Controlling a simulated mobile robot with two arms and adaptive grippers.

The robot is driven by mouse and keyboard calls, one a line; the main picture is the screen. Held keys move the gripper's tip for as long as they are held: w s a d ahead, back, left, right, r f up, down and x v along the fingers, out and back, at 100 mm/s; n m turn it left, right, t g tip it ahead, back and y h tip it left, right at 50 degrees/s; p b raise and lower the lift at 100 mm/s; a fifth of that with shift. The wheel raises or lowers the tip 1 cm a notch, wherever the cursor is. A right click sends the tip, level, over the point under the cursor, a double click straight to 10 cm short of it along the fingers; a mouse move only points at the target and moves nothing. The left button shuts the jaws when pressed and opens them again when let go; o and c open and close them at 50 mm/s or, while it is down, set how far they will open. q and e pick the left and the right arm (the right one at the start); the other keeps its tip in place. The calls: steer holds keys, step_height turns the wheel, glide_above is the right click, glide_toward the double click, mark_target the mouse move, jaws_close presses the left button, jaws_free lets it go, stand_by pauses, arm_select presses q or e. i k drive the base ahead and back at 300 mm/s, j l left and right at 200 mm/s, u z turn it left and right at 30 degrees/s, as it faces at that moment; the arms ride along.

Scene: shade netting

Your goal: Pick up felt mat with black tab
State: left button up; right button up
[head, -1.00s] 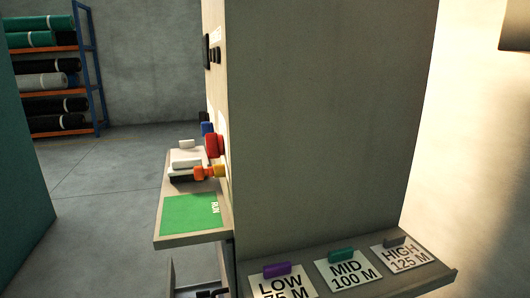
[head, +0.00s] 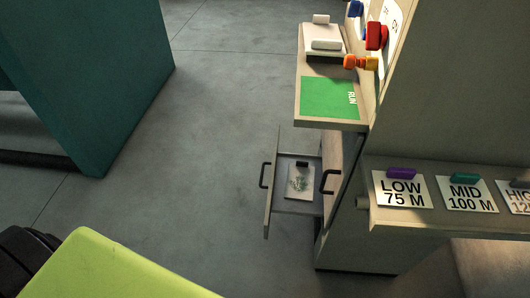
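A small pale mat with a black tab (head: 300,182) lies in an open drawer (head: 291,206) below the green RUN shelf. The tab is at its far edge and a small green pattern shows on its face. I take this for the felt mat, though it is too small to tell the material. Neither of my grippers is in view, so nothing shows at the mat.
The drawer sticks out left from the grey cabinet, with a dark handle (head: 264,175) on its front. The RUN shelf (head: 330,122) overhangs nearby. A shelf with labelled cards (head: 402,190) is at right. A teal panel (head: 110,80) stands left; floor between is clear.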

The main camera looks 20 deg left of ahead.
mark_target(300, 178)
steer(key=i+j, duration=0.1)
steer(key=j, duration=1.3)
